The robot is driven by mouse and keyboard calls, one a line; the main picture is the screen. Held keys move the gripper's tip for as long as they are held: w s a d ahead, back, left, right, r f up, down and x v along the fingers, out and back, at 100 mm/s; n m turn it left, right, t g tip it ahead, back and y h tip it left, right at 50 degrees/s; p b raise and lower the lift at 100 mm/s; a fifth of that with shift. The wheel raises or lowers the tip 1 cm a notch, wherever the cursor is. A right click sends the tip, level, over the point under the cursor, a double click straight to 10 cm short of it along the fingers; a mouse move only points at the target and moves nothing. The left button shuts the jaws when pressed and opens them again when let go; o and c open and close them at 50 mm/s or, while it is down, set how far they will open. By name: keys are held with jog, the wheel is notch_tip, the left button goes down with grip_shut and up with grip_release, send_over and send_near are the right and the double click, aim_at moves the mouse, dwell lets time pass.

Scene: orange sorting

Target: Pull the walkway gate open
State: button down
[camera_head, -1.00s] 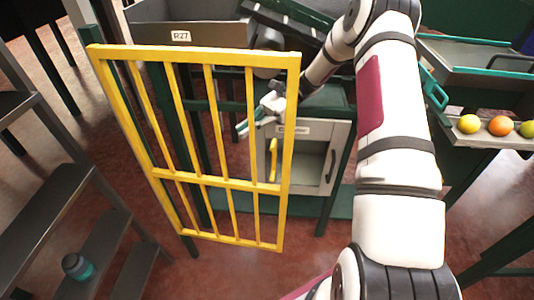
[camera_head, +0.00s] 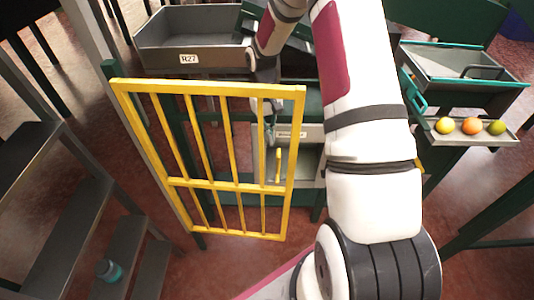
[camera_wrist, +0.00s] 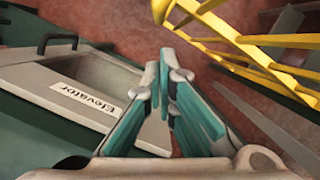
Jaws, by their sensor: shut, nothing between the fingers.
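The yellow walkway gate (camera_head: 205,184) stands upright at the left centre in the head view, its left side by a dark green post. A short yellow handle (camera_head: 278,165) shows near its right-hand upright. My gripper (camera_head: 257,136) is beyond the gate's upper right part, partly hidden by its rail and bars. In the wrist view my gripper (camera_wrist: 170,62) is shut and empty, its teal fingers together. The gate's yellow bars (camera_wrist: 235,42) cross the upper right there, apart from the fingertips.
A grey "Elevator" box (camera_wrist: 75,92) lies left of the fingers in the wrist view. A grey bin labelled R27 (camera_head: 188,59) stands behind the gate. A fruit tray (camera_head: 450,136) is at the right. Dark steps (camera_head: 135,240) and a teal container (camera_head: 108,270) are at the lower left.

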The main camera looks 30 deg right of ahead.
jog(key=x, duration=1)
jog(key=shift+w+d+n+p, duration=0.2)
jog(key=shift+d+n+p, duration=0.05)
jog(key=shift+n+p, duration=0.05)
jog(key=shift+m, duration=0.8)
jog(key=s+a, duration=0.1)
jog(key=s+p, duration=0.1)
jog(key=s, duration=0.1)
jog(key=s+a+p, duration=0.1)
jog(key=shift+s+a+r, duration=0.1)
jog(key=shift+s+a, duration=0.25)
jog(key=shift+s, duration=0.05)
jog(key=shift+s+a, duration=0.2)
jog(key=shift+s, duration=0.05)
jog(key=shift+p, duration=0.3)
